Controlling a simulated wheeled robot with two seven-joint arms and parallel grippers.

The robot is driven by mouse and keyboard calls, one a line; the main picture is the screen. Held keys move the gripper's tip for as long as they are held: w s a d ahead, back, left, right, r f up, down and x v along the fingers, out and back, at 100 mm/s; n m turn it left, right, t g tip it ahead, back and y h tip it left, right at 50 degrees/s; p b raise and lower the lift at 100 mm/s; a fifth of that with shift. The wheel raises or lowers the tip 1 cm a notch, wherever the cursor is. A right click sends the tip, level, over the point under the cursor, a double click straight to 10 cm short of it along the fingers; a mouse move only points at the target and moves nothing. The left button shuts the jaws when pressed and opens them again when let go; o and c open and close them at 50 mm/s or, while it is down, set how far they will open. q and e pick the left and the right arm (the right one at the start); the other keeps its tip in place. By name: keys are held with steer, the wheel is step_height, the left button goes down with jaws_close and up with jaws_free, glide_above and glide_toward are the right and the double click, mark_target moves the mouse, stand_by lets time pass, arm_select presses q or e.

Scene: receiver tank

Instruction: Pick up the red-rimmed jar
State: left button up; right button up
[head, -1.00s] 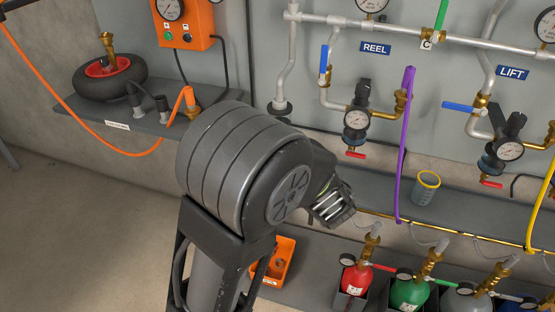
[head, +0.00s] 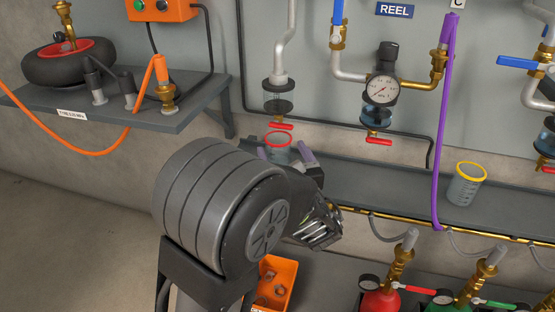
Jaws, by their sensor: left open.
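The red-rimmed jar (head: 278,150) is clear and stands upright on the long grey shelf, below a drain valve with a red handle. Its lower part is hidden by my left arm. My left gripper (head: 285,157) is open at the jar, with one purple-grey fingertip to the left of it and one to the right. Whether either finger touches the glass I cannot tell. My right gripper is not in view.
A yellow-rimmed jar (head: 466,186) stands further right on the grey shelf (head: 395,192). A purple hose (head: 441,130) hangs between the jars. A gauge (head: 381,90) is above. An orange bin (head: 272,286) and gas bottles (head: 381,300) are below.

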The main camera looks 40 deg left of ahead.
mark_target(275, 138)
arm_select(q)
steer(key=shift+b+x, duration=0.55)
steer(key=shift+x, duration=0.45)
steer(key=shift+w+a+f, duration=0.1)
steer(key=shift+w+a, duration=0.05)
steer(key=shift+a, duration=0.05)
steer(key=shift+w+a+f+b, duration=0.1)
steer(key=shift+w+a+b, duration=0.2)
steer(key=shift+a+b, duration=0.15)
steer(key=b+x, duration=0.2)
steer(key=x, duration=0.1)
steer(key=shift+w+a+f, duration=0.15)
steer(key=shift+a, duration=0.05)
steer(key=shift+w+a, duration=0.25)
steer(key=shift+w, duration=0.05)
steer(key=shift+r, duration=0.25)
